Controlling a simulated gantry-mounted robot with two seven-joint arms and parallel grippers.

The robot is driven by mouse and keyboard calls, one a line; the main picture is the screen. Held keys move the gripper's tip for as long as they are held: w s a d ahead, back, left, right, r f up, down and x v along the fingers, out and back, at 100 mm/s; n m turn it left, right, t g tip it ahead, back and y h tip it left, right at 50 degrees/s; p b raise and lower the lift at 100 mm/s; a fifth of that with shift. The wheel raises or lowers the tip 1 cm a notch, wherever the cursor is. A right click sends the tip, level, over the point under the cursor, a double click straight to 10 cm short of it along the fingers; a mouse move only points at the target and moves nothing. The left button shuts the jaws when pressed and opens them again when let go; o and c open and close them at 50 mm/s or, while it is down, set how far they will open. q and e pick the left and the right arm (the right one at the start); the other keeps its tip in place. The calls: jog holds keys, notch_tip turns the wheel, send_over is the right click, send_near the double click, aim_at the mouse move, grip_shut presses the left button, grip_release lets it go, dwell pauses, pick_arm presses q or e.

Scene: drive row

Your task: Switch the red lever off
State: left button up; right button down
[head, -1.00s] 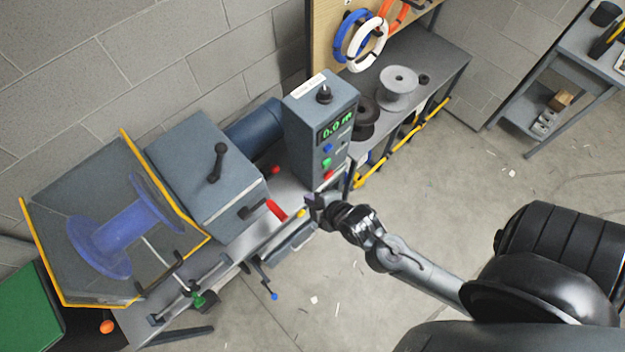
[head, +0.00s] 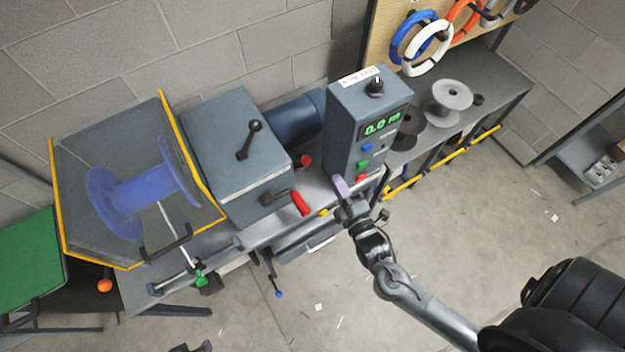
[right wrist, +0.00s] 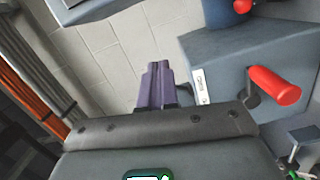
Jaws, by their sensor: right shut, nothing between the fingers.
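The red lever (head: 300,203) is a red grip on a dark arm, on the front face of the grey gear housing (head: 232,150). Its grip points to the lower right in the head view. In the right wrist view the red grip (right wrist: 272,86) is large, at the right. My right gripper (head: 340,187) is shut and empty, its purple fingers in front of the control box, right of the lever and apart from it. The fingers also show in the right wrist view (right wrist: 157,78), left of the grip. A dark shape at the head view's bottom edge may be my left gripper.
The control box (head: 345,125) reads about 0.0 and has blue, green and red buttons close to my right gripper. A black-knobbed lever (head: 250,140) stands on the housing's top. A blue spool (head: 140,190) is at left. Open floor (head: 450,240) lies at right.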

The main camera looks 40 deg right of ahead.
notch_tip(320, 180, down, 24)
jog(key=w+n+t+b, duration=0.1)
jog(key=w+t+b, duration=0.1)
jog(key=b, duration=1.9)
jog(key=shift+w+r+n+t, duration=0.15)
jog(key=shift+w+n+t, duration=0.15)
jog(key=shift+t, duration=0.3)
send_near(302, 160)
jog(key=w+d, duration=0.2)
jog(key=w, duration=0.2)
jog(key=shift+w+d+b, duration=0.25)
jog(key=shift+d+b, duration=0.05)
jog(key=shift+b, duration=0.15)
